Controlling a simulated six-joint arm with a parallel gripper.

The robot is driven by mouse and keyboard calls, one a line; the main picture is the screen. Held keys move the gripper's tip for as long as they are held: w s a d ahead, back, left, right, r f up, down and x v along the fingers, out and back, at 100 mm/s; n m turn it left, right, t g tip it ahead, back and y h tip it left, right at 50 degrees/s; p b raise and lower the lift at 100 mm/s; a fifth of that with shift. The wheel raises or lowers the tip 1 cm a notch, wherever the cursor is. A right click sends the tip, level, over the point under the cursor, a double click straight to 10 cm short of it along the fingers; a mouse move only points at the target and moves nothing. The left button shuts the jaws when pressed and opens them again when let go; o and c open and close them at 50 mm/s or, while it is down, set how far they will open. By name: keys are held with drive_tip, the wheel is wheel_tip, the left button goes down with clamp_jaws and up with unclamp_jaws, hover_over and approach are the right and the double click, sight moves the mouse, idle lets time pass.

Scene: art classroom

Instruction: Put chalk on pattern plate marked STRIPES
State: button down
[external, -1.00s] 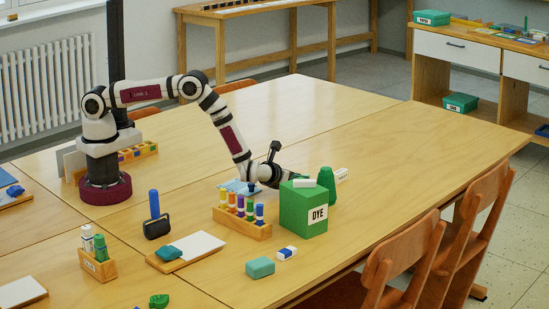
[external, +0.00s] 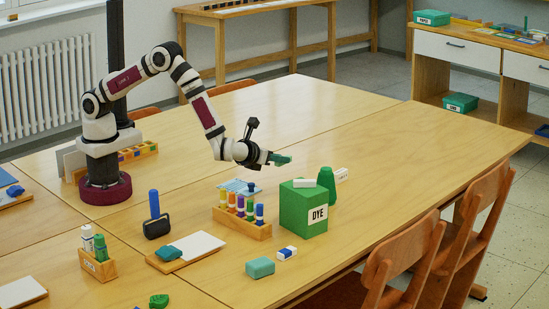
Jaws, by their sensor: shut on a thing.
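My gripper (external: 281,160) is raised above the table, behind and left of the green DYE box. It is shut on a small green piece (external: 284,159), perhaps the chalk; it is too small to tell. A light blue patterned flat piece (external: 235,186) lies behind the marker rack, partly hidden by it; it may be a pattern plate. I cannot read the word STRIPES anywhere in this view.
The green DYE box (external: 292,211) bears a white block. A green bottle shape (external: 326,183) and a white block (external: 342,174) stand behind it. A wooden rack (external: 240,228) holds several coloured markers. An ink roller (external: 156,226) stands left. The table's back right is clear.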

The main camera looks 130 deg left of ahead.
drive_tip(key=s+d, duration=1)
drive_tip(key=d, duration=0.4)
hover_over(235, 189)
drive_tip(key=d, duration=0.1)
drive_tip(key=shift+m+t, duration=0.3)
drive_tip(key=shift+t, duration=0.1)
wheel_tip(235, 189, down, 6)
drive_tip(key=shift+w+r, duration=0.1)
drive_tip(key=shift+r, duration=0.1)
drive_tip(key=f, duration=0.2)
drive_tip(key=a+f, duration=0.1)
drive_tip(key=f, duration=0.1)
drive_tip(key=shift+f, duration=0.25)
drive_tip(key=c, duration=0.8)
unclamp_jaws()
drive_tip(key=shift+f, duration=0.15)
